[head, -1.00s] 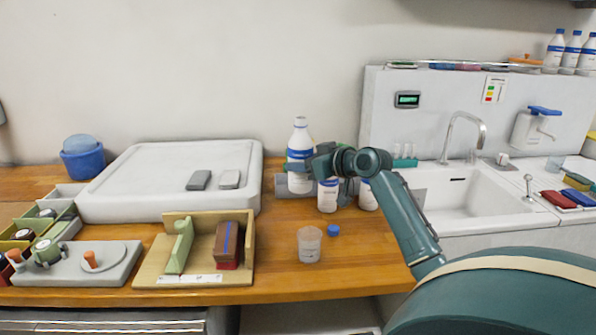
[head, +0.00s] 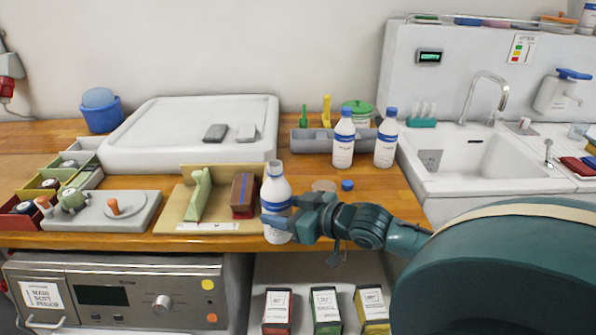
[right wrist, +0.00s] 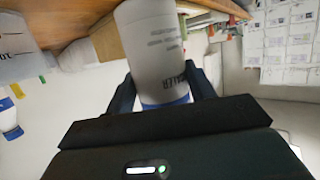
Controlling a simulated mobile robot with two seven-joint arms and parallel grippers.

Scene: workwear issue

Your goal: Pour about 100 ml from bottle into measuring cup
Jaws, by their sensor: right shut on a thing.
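My right gripper (head: 288,215) is shut on a white bottle (head: 275,188) with a blue band and no cap. The bottle is held close to upright at the counter's front edge, and it also shows between the jaws in the right wrist view (right wrist: 155,45). The clear measuring cup (head: 323,186) stands on the counter just right of the bottle, and my arm hides its lower part. A blue cap (head: 347,185) lies beside the cup. I cannot see any liquid level. My left gripper is not in view.
Two capped bottles (head: 344,143) (head: 386,143) stand behind the cup, in front of a grey caddy (head: 312,145). A wooden stand (head: 182,210) with a brown block is left of the held bottle. The sink (head: 470,155) is at right.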

